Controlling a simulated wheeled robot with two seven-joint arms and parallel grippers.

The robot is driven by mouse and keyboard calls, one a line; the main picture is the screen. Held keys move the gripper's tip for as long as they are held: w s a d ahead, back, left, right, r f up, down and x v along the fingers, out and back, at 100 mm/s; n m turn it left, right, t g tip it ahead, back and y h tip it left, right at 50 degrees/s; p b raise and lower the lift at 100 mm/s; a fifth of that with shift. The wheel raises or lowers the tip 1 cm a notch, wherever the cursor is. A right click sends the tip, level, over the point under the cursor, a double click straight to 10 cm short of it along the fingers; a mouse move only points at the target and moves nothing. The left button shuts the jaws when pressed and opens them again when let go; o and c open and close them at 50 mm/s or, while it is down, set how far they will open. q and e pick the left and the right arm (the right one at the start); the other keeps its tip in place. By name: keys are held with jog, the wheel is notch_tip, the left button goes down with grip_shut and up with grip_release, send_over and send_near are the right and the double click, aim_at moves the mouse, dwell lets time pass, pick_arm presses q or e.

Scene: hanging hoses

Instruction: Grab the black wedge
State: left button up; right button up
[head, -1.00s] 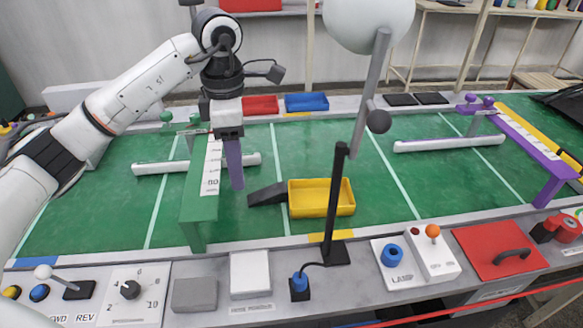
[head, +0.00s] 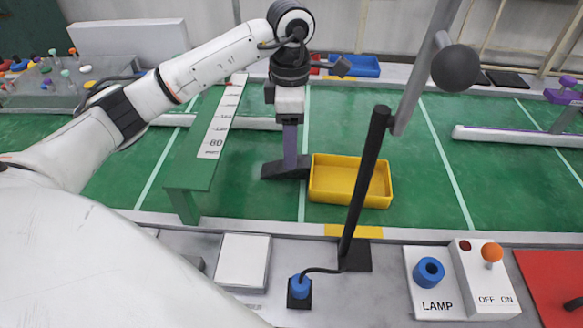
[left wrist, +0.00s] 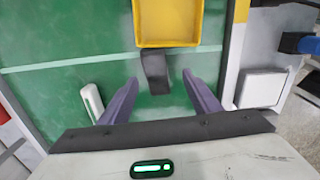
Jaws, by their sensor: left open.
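The black wedge (head: 284,168) lies on the green mat, just left of the yellow tray, in the head view. In the left wrist view the wedge (left wrist: 155,73) lies between and ahead of the two purple fingers, with one end close to the yellow tray. My left gripper (head: 290,160) points down over the wedge, and its fingers hide part of it. The left wrist view shows the gripper (left wrist: 160,88) open, with a finger on either side of the wedge's line and visible gaps. Whether the fingertips reach down beside it is unclear. My right gripper is not seen.
The yellow tray (head: 350,182) stands right beside the wedge. A green ruler stand (head: 190,165) is to the left, with a white tube (head: 255,123) behind. A lamp pole (head: 365,180) rises in front of the tray. The control shelf (head: 385,270) runs along the front.

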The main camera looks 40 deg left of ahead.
pick_arm(q)
jog(key=f, duration=0.5)
jog(key=shift+w+a+f, duration=0.15)
jog(key=shift+w+a, duration=0.1)
jog(key=shift+w, duration=0.1)
jog(key=c, duration=1.2)
